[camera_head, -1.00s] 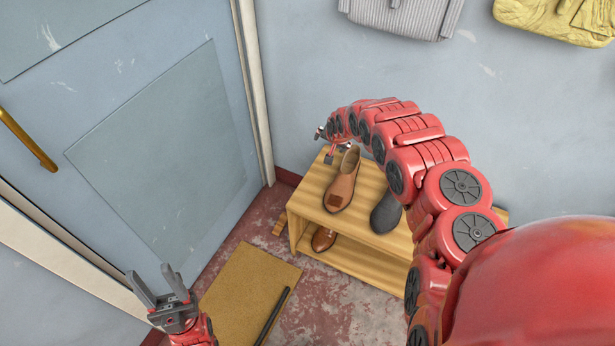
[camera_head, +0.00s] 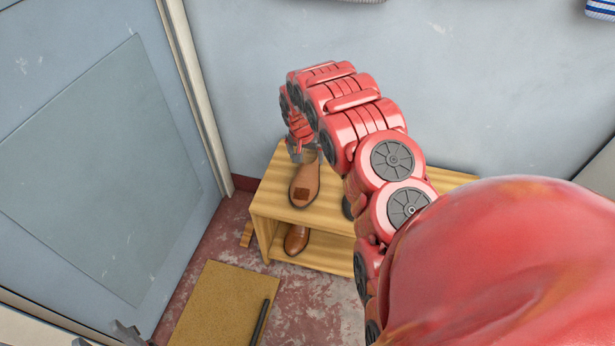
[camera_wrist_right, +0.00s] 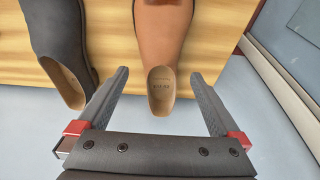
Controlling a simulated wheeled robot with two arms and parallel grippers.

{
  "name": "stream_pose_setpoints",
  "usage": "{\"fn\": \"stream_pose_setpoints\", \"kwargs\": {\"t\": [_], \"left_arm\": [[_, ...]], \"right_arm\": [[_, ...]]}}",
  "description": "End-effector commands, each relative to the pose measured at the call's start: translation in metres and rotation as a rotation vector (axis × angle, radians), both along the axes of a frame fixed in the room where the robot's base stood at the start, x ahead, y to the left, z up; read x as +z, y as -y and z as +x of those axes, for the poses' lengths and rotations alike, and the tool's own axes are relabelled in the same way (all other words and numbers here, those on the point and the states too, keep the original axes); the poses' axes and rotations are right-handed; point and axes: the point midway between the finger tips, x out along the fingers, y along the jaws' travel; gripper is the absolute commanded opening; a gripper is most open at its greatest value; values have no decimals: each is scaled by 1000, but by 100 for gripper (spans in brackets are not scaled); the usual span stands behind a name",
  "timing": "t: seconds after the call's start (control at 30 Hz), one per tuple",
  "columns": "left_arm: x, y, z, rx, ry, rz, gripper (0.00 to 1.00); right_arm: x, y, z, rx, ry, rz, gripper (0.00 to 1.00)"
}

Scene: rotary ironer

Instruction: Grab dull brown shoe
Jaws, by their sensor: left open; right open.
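A brown shoe (camera_head: 305,184) lies on the top of the wooden shoe rack, its heel end toward the wall. It also shows in the right wrist view (camera_wrist_right: 162,45). My right gripper (camera_head: 303,148) is at the heel end, partly hidden by my arm. In the right wrist view the open gripper (camera_wrist_right: 160,74) has one finger on each side of the heel, apart from it. Another brown shoe (camera_head: 297,240) sits on the lower shelf, partly hidden and shinier. My left gripper (camera_head: 128,334) shows only partly at the bottom edge, open and away from the rack.
The wooden rack (camera_head: 325,218) stands against the wall. A dark grey shoe (camera_wrist_right: 62,45) lies beside the brown one, mostly hidden by my arm in the head view. A tan mat (camera_head: 215,300) with a dark bar lies on the floor. A door is at left.

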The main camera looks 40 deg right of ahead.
Motion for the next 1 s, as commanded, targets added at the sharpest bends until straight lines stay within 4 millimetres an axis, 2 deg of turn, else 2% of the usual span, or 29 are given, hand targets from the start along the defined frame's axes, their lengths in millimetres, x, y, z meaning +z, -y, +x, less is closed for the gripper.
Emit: {"fn": "stream_pose_setpoints", "kwargs": {"t": [0.03, 0.07, 0.13, 0.47, 0.8, 1.0], "left_arm": [[-15, 0, 0, 0, 0, 0, 50], [-18, 0, 0, 0, 1, 0, 50], [-11, 0, 0, 0, 1, 0, 50], [-14, 0, 0, 0, 1, 0, 50], [-25, 0, 0, 0, 0, 0, 50], [-25, 0, 0, 0, 1, 0, 50]], "right_arm": [[-20, 2, 2, 0, 0, 1, 100], [-25, 3, 3, 0, -1, 1, 100], [-27, 5, 4, 0, -4, 1, 100], [-43, 10, 7, 0, -1, 0, 100], [-83, 18, 14, 2, -2, 1, 100], [-85, 20, 16, 1, 1, -2, 100]]}}
